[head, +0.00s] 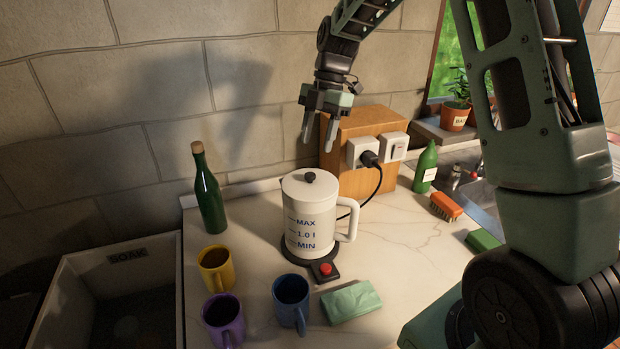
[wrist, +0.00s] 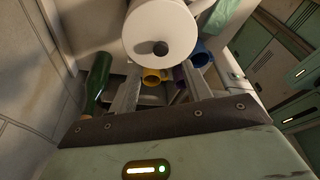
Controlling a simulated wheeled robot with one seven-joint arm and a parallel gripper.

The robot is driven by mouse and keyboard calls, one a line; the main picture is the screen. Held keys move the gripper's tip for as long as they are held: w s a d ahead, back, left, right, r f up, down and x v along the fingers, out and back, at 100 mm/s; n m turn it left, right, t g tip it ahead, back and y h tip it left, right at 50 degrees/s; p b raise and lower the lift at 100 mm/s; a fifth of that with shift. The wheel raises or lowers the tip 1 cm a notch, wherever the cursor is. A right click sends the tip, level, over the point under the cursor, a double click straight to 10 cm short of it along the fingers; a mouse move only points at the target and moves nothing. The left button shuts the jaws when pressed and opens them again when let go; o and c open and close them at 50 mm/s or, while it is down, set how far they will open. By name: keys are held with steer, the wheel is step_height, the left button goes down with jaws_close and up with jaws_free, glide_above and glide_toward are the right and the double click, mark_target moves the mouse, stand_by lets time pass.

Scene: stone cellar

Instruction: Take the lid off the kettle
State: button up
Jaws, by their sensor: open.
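A white kettle (head: 310,228) stands upright on its dark base on the counter, with its handle to the right. Its round white lid (head: 308,184) with a black knob is on top. The lid (wrist: 158,22) and its knob (wrist: 160,47) show at the top of the wrist view. My gripper (head: 319,142) is open and empty, pointing down, above the kettle and apart from the lid. In the wrist view both fingers (wrist: 163,88) show, with the kettle beyond them.
A green bottle (head: 208,188) stands left of the kettle. A yellow mug (head: 216,280), a purple mug (head: 222,325), a blue mug (head: 290,300) and a green packet (head: 350,302) are in front. A wooden box (head: 362,135) with sockets stands behind; a cord runs from its plug.

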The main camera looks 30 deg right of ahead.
mark_target(310, 174)
steer(key=x, duration=0.2)
steer(key=shift+a+f+p, duration=0.1)
steer(key=shift+f+p, duration=0.2)
steer(key=shift+f, duration=0.05)
steer(key=shift+s+a+f+p, duration=0.2)
steer(key=shift+f+p, duration=0.35)
steer(key=shift+p, duration=0.1)
steer(key=shift+p+x, duration=0.85)
steer(key=shift+x, duration=1.2)
steer(key=c, duration=1.1)
